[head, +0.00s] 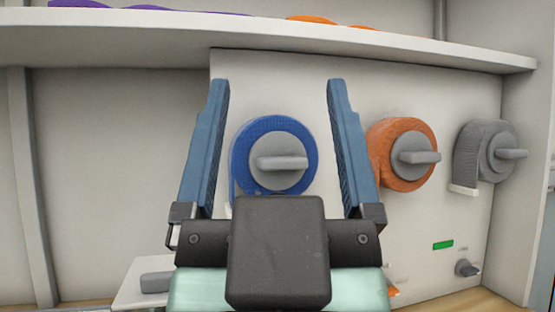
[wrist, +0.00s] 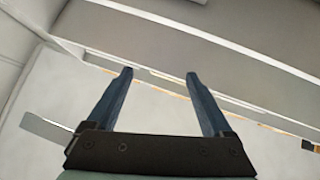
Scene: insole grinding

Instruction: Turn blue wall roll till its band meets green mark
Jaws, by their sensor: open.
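The blue roll (head: 243,140) hangs on the white wall panel, with a grey hub and a flat grey handle (head: 283,163) lying level across its middle. My gripper (head: 280,83) is open in the head view, its two blue fingers pointing up, one on each side of the blue roll in the picture. I cannot tell how far it is from the roll. The gripper body hides the roll's lower edge and the panel below it. The green mark (head: 443,245) is on the lower right of the panel. In the wrist view my open gripper (wrist: 160,73) has nothing between its fingers.
An orange roll (head: 387,135) and a grey roll (head: 467,152) hang to the right on the same panel. A grey knob (head: 466,268) sits low right. A shelf (head: 300,43) with purple and orange things juts out above. A grey lever (head: 155,282) shows low left.

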